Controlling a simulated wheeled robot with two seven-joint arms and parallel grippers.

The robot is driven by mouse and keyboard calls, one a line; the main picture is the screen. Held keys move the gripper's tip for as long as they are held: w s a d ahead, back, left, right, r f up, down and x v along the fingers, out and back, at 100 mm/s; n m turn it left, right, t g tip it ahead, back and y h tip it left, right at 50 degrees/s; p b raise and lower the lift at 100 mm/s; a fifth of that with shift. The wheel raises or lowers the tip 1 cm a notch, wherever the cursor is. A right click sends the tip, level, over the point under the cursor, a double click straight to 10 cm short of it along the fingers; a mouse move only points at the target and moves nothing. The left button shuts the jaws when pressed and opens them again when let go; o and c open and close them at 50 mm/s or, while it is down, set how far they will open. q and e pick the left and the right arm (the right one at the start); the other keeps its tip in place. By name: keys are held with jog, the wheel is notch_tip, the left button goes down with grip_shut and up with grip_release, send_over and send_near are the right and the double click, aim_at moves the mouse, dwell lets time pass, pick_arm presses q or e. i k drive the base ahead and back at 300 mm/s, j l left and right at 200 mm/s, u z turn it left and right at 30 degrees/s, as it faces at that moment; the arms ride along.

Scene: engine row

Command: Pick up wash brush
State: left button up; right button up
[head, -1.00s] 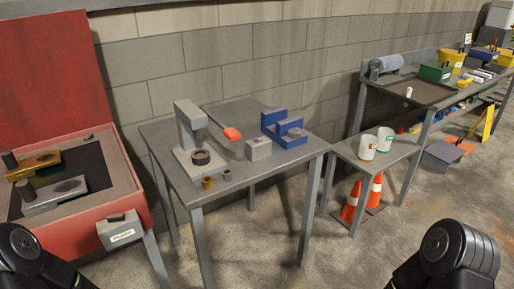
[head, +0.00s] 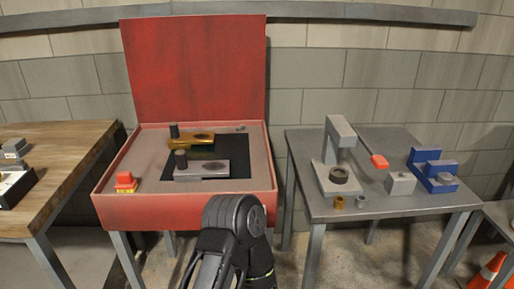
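An open red wash basin (head: 185,216) with its lid (head: 195,70) raised stands left of centre in the head view. A gold part (head: 190,142) and a grey part (head: 205,170), each with a dark upright cylinder, lie in it over a dark area. A small red and yellow piece (head: 125,182) is at its front left corner, and a small grey item (head: 241,129) lies near its back right. I cannot tell which of these, if any, is the wash brush. A black link of my arm rises in front of the basin and hides part of its front edge. Neither gripper shows.
A wooden bench (head: 60,165) is on the left, with a dark tray at its left end. A grey metal table (head: 400,210) on the right holds a grey press (head: 340,150), a blue fixture (head: 433,170) and small parts. An orange cone (head: 487,270) stands at lower right.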

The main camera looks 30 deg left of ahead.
aim_at(125, 184)
jog(key=u, duration=1.6)
